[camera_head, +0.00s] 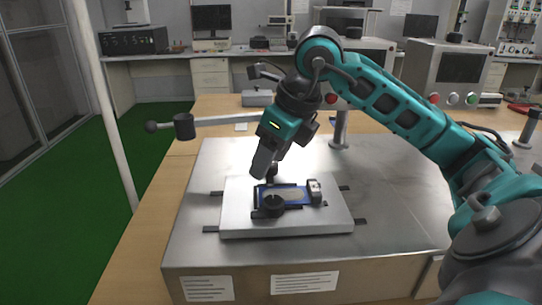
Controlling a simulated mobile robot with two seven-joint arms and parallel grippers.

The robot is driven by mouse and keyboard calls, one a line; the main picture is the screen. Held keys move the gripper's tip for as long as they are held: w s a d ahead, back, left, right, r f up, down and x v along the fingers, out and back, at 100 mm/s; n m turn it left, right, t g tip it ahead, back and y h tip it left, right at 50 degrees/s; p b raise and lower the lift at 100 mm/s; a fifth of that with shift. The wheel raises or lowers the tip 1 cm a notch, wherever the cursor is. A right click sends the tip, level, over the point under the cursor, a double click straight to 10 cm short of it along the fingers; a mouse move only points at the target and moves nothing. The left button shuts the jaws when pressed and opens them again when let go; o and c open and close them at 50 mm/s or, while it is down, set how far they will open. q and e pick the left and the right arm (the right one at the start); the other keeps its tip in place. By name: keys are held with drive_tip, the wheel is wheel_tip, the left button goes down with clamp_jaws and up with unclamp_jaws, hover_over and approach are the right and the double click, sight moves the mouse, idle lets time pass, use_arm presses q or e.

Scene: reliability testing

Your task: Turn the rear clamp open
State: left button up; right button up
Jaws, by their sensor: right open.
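A light metal plate (238,221) lies on the grey metal bench top. On it sits a small fixture with a blue-edged part (290,195). A round black clamp knob (272,206) is at the fixture's front, and a dark clamp (272,172) is at its rear, partly hidden by my gripper. My right gripper (265,163) reaches down from above, its fingers just beside and over the rear clamp. It is open; I cannot tell whether it touches the clamp. My left gripper is out of view.
A silver block (315,190) stands at the fixture's right end. A long metal bar with a black cylinder (183,126) extends left behind my gripper. A metal post (339,130) stands behind right. The bench top (400,200) right of the plate is clear.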

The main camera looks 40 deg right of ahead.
drive_tip(key=shift+c, duration=0.4)
drive_tip(key=c, duration=1)
drive_tip(key=shift+o, duration=0.2)
